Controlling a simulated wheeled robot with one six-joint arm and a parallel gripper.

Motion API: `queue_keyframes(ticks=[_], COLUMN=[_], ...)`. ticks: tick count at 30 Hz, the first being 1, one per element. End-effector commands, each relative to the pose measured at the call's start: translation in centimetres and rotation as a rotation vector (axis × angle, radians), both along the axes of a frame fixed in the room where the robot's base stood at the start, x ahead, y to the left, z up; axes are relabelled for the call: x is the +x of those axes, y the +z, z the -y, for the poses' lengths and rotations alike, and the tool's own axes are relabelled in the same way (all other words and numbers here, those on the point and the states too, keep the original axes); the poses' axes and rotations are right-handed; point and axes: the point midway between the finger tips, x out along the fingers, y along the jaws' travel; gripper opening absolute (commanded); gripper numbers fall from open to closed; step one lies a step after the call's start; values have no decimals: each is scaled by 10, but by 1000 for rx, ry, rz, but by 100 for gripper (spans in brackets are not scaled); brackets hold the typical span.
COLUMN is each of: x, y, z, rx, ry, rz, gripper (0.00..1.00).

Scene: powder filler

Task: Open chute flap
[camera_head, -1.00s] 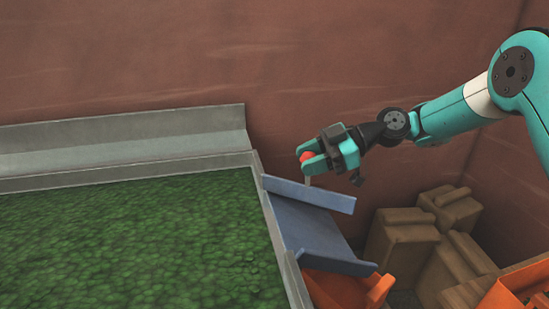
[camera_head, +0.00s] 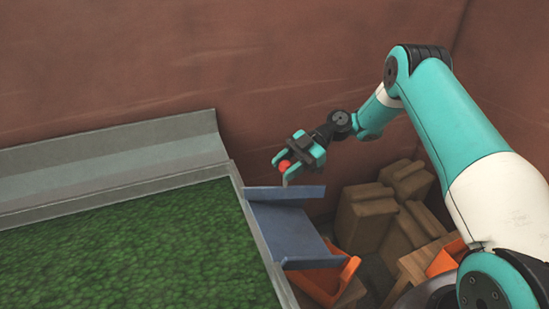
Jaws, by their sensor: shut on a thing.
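The blue-grey chute (camera_head: 288,228) juts from the right edge of the bin and slopes down to the right, with raised side walls. My gripper (camera_head: 289,164) is above the chute's far side wall (camera_head: 285,193), near the bin's corner. It is shut on a red knob (camera_head: 285,165), which shows between the teal fingers. A thin pale stem below the knob reaches down toward the chute wall. I cannot make out the flap itself apart from the chute.
The metal-rimmed bin (camera_head: 235,185) holds green granular material (camera_head: 130,250). Several brown sacks (camera_head: 385,215) are piled at right. An orange container (camera_head: 325,285) lies under the chute's lower end. A brown wall stands behind.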

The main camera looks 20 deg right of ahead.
Motion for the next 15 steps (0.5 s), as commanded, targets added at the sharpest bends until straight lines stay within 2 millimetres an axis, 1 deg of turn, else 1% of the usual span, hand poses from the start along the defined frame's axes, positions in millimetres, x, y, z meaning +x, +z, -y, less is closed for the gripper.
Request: queue_keyframes(ticks=[1, 14, 15], x=[0, 0, 0], y=[2, 0, 0], z=[1, 5, 5], rx=[2, 2, 1], ry=[0, -4, -3], rz=[3, 6, 5], gripper=[0, 0, 46])
